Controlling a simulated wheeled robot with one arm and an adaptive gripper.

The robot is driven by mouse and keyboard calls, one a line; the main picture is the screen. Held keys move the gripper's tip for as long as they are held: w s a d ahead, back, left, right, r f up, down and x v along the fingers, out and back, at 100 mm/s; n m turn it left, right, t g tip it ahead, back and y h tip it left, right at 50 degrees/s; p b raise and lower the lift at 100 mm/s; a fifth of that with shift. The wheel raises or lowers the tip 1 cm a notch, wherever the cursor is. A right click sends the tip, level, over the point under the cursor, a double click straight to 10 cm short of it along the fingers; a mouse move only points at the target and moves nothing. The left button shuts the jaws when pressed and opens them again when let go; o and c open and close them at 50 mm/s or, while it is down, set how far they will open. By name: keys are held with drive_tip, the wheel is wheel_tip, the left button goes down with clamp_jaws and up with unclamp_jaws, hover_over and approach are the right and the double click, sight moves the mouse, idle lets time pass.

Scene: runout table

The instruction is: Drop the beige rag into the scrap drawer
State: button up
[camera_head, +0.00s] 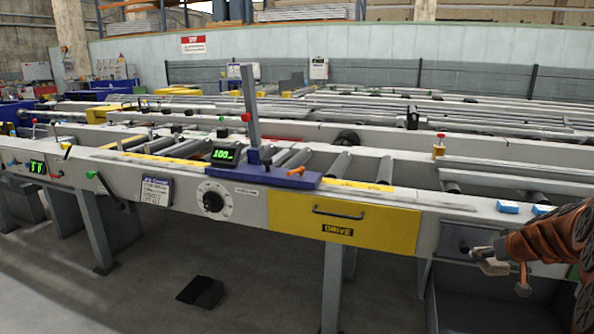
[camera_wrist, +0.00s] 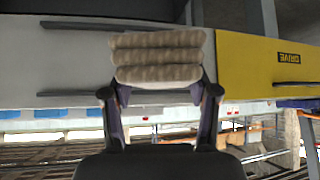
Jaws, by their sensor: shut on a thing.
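The beige rag is a folded, layered bundle between the two fingers of my gripper (camera_wrist: 161,90) in the wrist view, where the rag (camera_wrist: 158,56) shows clearly. In the head view the rag (camera_head: 493,266) is a small beige patch at the lower right, at the end of my orange-brown arm, in front of the table's side. A yellow drawer front (camera_head: 385,228) with a dark handle and the label DRIVE is closed, left of my gripper. It also shows at the right of the wrist view (camera_wrist: 245,70). No drawer label reading scrap is legible, so I cannot tell which is the scrap drawer.
The roller table (camera_head: 270,205) runs across the view. Blue blocks (camera_head: 508,207) lie on the rail above my gripper. Floor in front is mostly clear.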

drive_tip(key=s+d+f+b, duration=0.3)
drive_tip(key=d+f+b, duration=0.1)
drive_tip(key=d, duration=0.2)
drive_tip(key=s+d+f+b, duration=0.3)
drive_tip(key=d, duration=0.3)
drive_tip(key=shift+w+a+f+b, duration=0.1)
drive_tip(key=shift+f+b, duration=0.6)
drive_tip(key=shift+f, duration=0.8)
drive_tip(key=shift+w+a+f+b, duration=0.1)
drive_tip(key=shift+f+b, duration=0.6)
drive_tip(key=shift+f, duration=0.75)
drive_tip(key=o, duration=1.3)
drive_tip(key=v, duration=1.2)
drive_tip(key=shift+a, duration=0.1)
